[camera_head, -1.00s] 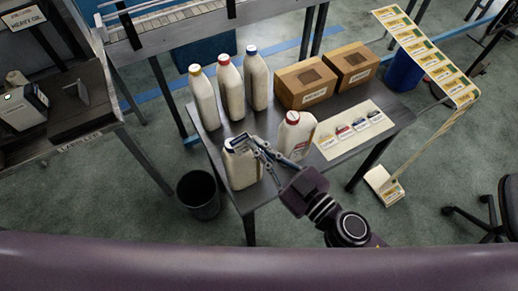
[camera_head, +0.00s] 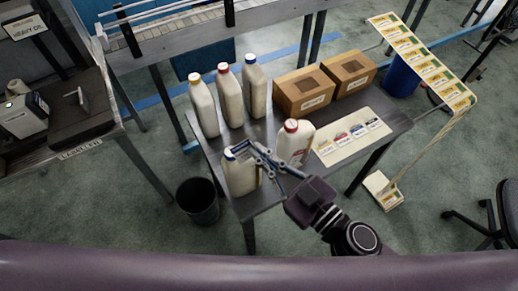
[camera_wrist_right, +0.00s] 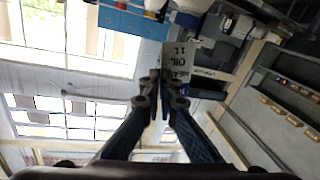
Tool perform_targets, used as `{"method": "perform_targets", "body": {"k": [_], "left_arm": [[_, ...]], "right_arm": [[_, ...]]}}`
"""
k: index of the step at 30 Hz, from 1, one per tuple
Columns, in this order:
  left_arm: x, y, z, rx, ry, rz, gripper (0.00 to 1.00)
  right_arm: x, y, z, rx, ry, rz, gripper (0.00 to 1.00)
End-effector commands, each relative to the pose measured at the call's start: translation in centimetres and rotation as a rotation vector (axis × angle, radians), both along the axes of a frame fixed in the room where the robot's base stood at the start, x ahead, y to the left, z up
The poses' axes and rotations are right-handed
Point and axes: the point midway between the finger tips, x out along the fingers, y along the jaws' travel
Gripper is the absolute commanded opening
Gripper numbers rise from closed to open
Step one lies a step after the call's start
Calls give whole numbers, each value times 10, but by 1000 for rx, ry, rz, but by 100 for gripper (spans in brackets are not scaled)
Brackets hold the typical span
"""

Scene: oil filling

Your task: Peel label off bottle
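A white bottle (camera_head: 241,178) with a dark blue cap stands at the table's front left corner in the head view. My right gripper (camera_head: 243,152) is at its upper part, and the fingers cover some of its top. In the right wrist view the fingers (camera_wrist_right: 161,82) are together on the edge of a white label (camera_wrist_right: 180,58) with upside-down "OIL" lettering. The label stands out beyond the tips. The wrist view does not show clearly whether it still touches a bottle. My left gripper is out of view.
Three capped bottles stand behind: yellow (camera_head: 205,107), red (camera_head: 231,97) and blue (camera_head: 255,90). Two cardboard boxes (camera_head: 304,95) and a label sheet (camera_head: 330,155) lie on the table's right. A black bin (camera_head: 198,203) stands on the floor at left.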

Motion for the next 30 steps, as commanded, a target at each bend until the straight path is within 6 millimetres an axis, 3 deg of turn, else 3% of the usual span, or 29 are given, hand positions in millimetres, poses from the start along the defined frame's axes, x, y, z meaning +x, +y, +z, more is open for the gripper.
{"method": "perform_targets", "body": {"k": [30], "left_arm": [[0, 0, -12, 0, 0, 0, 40]], "right_arm": [[-47, -22, 21, 0, 0, 0, 0]]}}
